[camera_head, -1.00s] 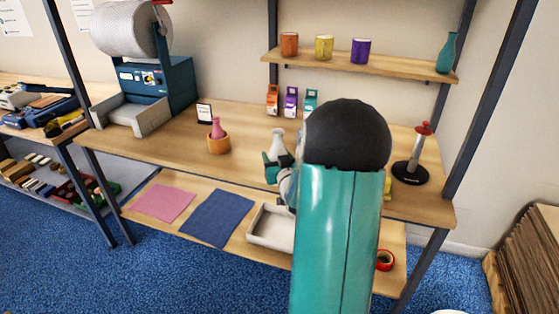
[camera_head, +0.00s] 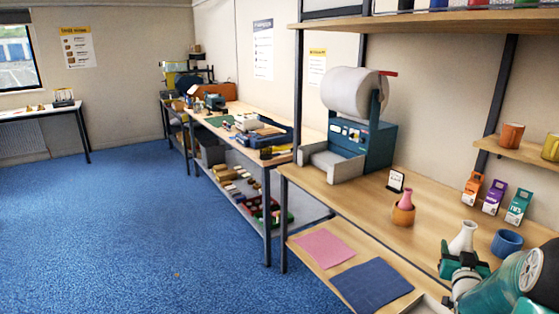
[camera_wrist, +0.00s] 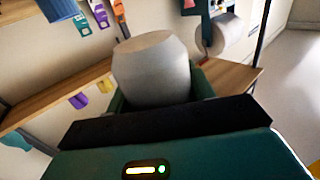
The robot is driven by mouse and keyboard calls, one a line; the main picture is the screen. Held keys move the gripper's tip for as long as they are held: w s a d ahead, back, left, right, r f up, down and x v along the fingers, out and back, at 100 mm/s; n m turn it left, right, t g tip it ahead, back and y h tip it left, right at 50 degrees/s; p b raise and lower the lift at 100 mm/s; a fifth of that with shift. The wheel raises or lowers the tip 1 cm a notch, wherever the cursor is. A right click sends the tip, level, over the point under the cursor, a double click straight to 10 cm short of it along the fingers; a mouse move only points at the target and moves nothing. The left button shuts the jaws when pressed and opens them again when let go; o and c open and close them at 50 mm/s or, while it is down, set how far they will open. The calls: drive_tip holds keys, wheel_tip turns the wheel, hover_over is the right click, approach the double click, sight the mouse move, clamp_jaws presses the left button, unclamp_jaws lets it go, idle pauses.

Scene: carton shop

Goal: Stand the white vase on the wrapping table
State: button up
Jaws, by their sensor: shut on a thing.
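In the wrist view the vase (camera_wrist: 155,68) fills the middle, held between the green jaws. The bench carries a large white roll on a teal dispenser (camera_head: 365,145); I cannot tell for sure whether it is the wrapping table.
Blue floor is open at left.

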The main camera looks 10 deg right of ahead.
drive_tip(key=w+a+f+n+t+y, duration=0.15)
drive_tip(key=w+a+f, duration=0.3)
drive_tip(key=a, duration=0.45)
drive_tip(key=w+a+f+n+y, duration=0.1)
drive_tip(key=w+a+f+y, duration=0.3)
drive_tip(key=a, duration=0.5)
drive_tip(key=w+a+f+n+t+y, duration=0.15)
drive_tip(key=a+f, duration=0.35)
drive_tip(key=a, duration=0.5)
drive_tip(key=a+f+n+y, duration=0.2)
drive_tip(key=a+f, duration=0.4)
drive_tip(key=a, duration=0.7)
drive_tip(key=s+f, duration=0.5)
drive_tip(key=f, duration=0.1)
drive_tip(key=shift+f+g, duration=0.15)
drive_tip(key=shift+g, duration=0.25)
